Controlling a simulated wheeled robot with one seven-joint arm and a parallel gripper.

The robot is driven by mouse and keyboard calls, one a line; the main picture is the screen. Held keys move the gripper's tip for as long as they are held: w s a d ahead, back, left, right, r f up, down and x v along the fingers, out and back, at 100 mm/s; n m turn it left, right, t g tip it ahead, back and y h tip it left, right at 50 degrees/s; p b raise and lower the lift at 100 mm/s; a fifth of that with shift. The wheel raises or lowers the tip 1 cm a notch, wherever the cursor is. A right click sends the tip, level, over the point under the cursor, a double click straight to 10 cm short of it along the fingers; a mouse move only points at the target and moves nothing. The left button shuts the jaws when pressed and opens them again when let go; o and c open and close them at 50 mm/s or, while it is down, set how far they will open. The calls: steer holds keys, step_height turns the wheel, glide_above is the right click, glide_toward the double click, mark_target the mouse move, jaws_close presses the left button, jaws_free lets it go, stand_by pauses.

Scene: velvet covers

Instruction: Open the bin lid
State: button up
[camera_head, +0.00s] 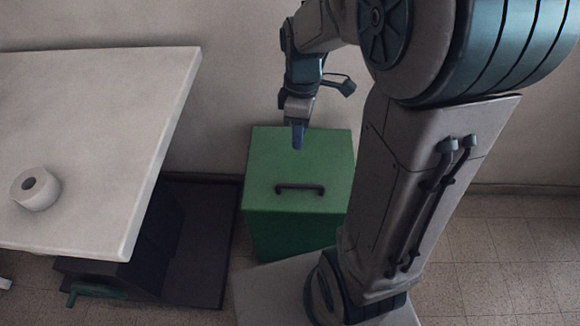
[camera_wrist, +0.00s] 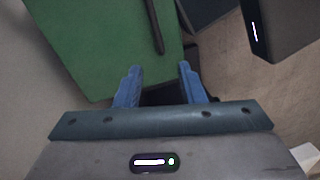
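The green bin (camera_head: 286,229) stands on the floor against the wall, its lid (camera_head: 268,162) lying flat and closed on top. A dark bar handle (camera_head: 300,187) sits near the lid's front edge. My gripper (camera_head: 298,137) hangs over the back part of the lid, behind the handle; I cannot tell its exact height. In the wrist view my gripper (camera_wrist: 160,72) has its two blue fingers apart with nothing between them. The green lid (camera_wrist: 100,40) fills the upper left there, and the handle (camera_wrist: 155,27) shows beyond the fingertips.
A white table (camera_head: 90,130) with a paper roll (camera_head: 35,189) on it stands left of the bin. A dark box-like object (camera_head: 140,250) is under the table. The wall (camera_head: 225,90) is close behind the bin. Tiled floor lies open at right.

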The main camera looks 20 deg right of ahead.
step_height(320, 180, down, 4)
steer(key=w+n+b, duration=0.1)
steer(key=b, duration=0.5)
glide_above(296, 179)
steer(key=s+a, duration=0.1)
steer(key=s, duration=0.3)
steer(key=shift+n+g, duration=0.3)
steer(key=shift+n, duration=0.1)
step_height(296, 179, down, 13)
steer(key=shift+a+f, duration=0.1)
steer(key=shift+f, duration=0.1)
steer(key=shift+p, duration=0.3)
jaws_close()
